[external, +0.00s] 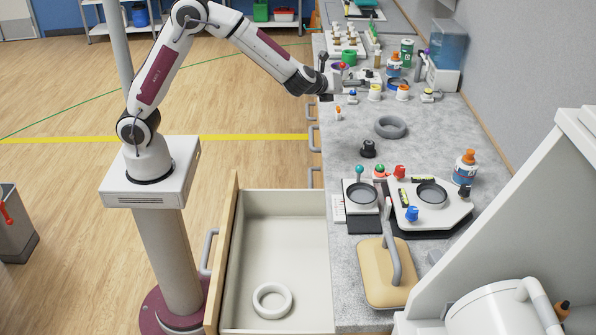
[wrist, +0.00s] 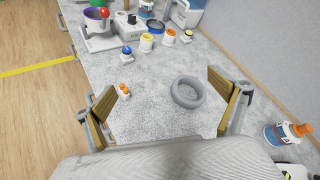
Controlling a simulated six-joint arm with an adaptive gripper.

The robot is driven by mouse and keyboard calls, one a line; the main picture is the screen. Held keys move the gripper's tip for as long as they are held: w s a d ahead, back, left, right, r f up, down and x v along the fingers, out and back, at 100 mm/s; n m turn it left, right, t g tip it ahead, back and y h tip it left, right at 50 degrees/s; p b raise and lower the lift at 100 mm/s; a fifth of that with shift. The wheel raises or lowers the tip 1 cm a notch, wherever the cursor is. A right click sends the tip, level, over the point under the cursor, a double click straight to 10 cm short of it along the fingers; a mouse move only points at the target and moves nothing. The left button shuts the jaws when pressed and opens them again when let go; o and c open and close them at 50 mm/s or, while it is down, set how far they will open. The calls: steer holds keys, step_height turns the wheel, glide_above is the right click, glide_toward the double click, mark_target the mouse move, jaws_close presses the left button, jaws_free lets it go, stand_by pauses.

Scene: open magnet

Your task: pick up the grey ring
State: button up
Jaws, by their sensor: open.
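The grey ring (external: 391,127) lies flat on the speckled counter, right of the middle. It also shows in the wrist view (wrist: 187,93), between my fingers but nearer the right one and beyond the fingertips. A second ring, white (external: 272,301), lies in the open drawer. My gripper (wrist: 160,98) is open and empty, its two gold-faced fingers wide apart. In the external view my gripper is at the end of the arm, over the counter, behind and to the left of the grey ring; its fingertips are hard to make out there.
A small orange-capped item (wrist: 123,90) stands near my left finger. Several small jars (external: 375,92) and a scale stand at the back. A black knob (external: 368,148) stands in front of the grey ring. An orange-capped bottle (external: 465,167) is at the right.

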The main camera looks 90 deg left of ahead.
mark_target(381, 128)
steer(key=w+d+f+m+t, duration=0.1)
steer(key=w+f+m, duration=0.1)
steer(key=w+f, duration=0.1)
steer(key=w+d+f+m+h, duration=0.1)
steer(key=w+f+m, duration=0.2)
steer(key=w+f, duration=0.1)
steer(key=w+d+f+m+t, duration=0.1)
steer(key=w+f+m, duration=0.2)
steer(key=f, duration=0.1)
steer(key=shift+w+d+f+t+h, duration=0.1)
steer(key=shift+w+d+t+h, duration=0.1)
steer(key=shift+w+t+h, duration=0.1)
steer(key=shift+x, duration=1.25)
steer(key=shift+a+f, duration=0.1)
steer(key=shift+a, duration=0.05)
steer(key=shift+x, duration=2.55)
steer(key=shift+c, duration=0.5)
steer(key=c, duration=1.3)
